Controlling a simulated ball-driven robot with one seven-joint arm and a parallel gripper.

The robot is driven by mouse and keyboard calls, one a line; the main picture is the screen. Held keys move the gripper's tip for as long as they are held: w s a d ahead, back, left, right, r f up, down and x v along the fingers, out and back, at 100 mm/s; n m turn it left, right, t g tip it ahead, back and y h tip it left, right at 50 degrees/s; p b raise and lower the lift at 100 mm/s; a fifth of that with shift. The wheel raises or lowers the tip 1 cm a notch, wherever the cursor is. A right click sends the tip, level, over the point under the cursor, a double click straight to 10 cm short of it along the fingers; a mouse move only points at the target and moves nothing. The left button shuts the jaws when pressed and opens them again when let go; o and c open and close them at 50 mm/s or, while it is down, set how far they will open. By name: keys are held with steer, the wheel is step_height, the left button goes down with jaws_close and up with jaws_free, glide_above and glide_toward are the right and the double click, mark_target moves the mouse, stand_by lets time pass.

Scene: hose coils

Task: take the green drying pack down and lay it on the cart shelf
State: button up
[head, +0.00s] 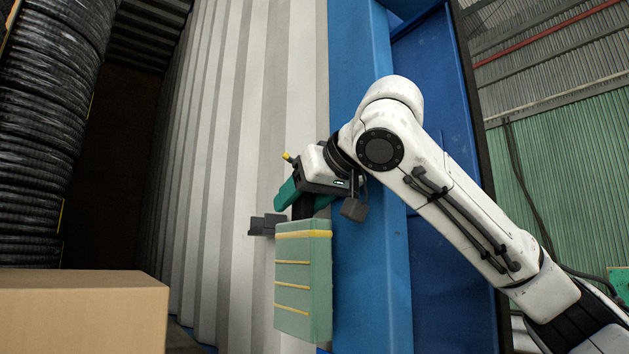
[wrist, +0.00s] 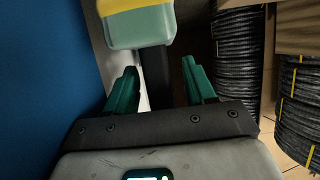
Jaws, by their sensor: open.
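The green drying pack (head: 303,285) with yellow bands hangs upright beside the corrugated container wall. A dark strap or handle (head: 303,208) rises from its top. A dark bracket (head: 263,225) sticks out from the wall just left of the strap; whether the strap rests on it is hidden. My gripper (head: 304,196) is at the strap, just above the pack. In the wrist view its two green fingers (wrist: 159,72) are spread apart, with the dark strap (wrist: 156,82) between them and the pack's end (wrist: 138,27) beyond. I cannot make out a cart shelf in either view.
A cardboard box (head: 80,312) stands at the lower left, below stacked black hose coils (head: 45,130). The blue container edge (head: 370,270) runs close to the right of the pack. Coils (wrist: 240,60) also show in the wrist view.

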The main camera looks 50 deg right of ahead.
steer(key=shift+w+d+f, duration=0.1)
steer(key=shift+w+f, duration=0.05)
steer(key=shift+w, duration=0.2)
jaws_close()
stand_by(0.8)
stand_by(0.4)
